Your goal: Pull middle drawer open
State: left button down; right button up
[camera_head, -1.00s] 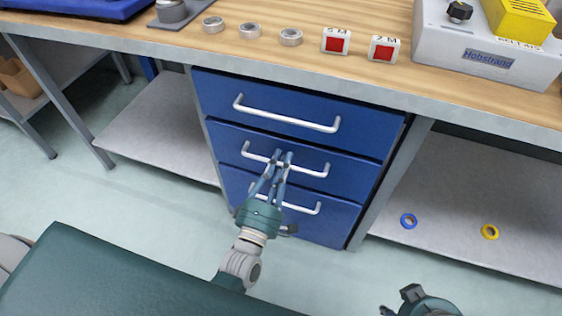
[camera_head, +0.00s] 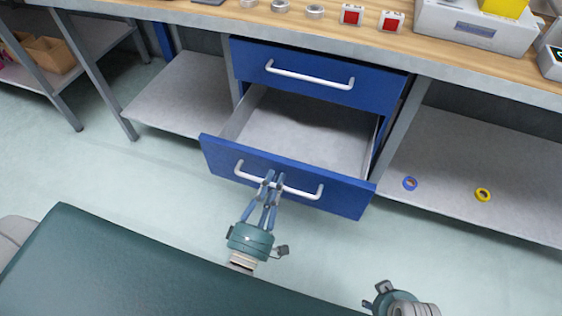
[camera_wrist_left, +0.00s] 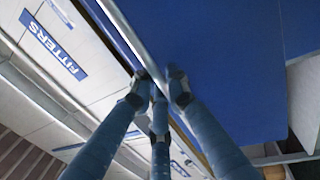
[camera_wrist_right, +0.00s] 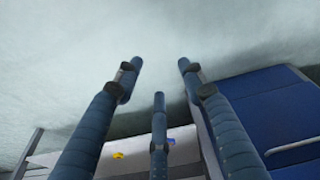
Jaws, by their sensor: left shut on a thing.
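The middle drawer (camera_head: 225,162) of the blue cabinet is pulled out and looks empty inside. Its white bar handle (camera_head: 303,193) runs along the blue front. My left gripper (camera_head: 271,184) is shut on this handle near its middle. In the left wrist view the fingers (camera_wrist_left: 160,85) close around the handle bar (camera_wrist_left: 128,35) beside the blue drawer front (camera_wrist_left: 220,60). My right gripper (camera_wrist_right: 160,70) is open and empty, with pale floor between its fingers. Only part of the right hand (camera_head: 395,300) shows at the bottom of the head view.
The top drawer (camera_head: 310,88) is closed above the open one. The lower drawer is hidden behind the open one. A workbench (camera_head: 210,15) with rings, red-and-white boxes and a device is above. The right shelf (camera_head: 450,160) holds a blue ring (camera_head: 410,183) and a yellow ring (camera_head: 483,194).

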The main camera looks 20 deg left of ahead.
pick_arm(q)
jog(key=s+p, duration=0.1)
jog(key=s, duration=0.7)
pick_arm(e)
jog(key=f, duration=0.2)
jog(key=s+f, duration=0.1)
jog(key=f, duration=0.2)
jog(key=shift+s+f, duration=0.2)
pick_arm(q)
jog(key=shift+s+a+f, duration=0.1)
jog(key=c, duration=1.7)
grip_release()
jog(key=s, duration=0.4)
jog(key=s+f, duration=0.1)
jog(key=s, duration=0.3)
jog(key=s+f, duration=0.1)
jog(key=s, duration=0.2)
jog(key=shift+s+a+f, duration=0.15)
jog(key=shift+s+a, duration=0.1)
jog(key=shift+s, duration=0.15)
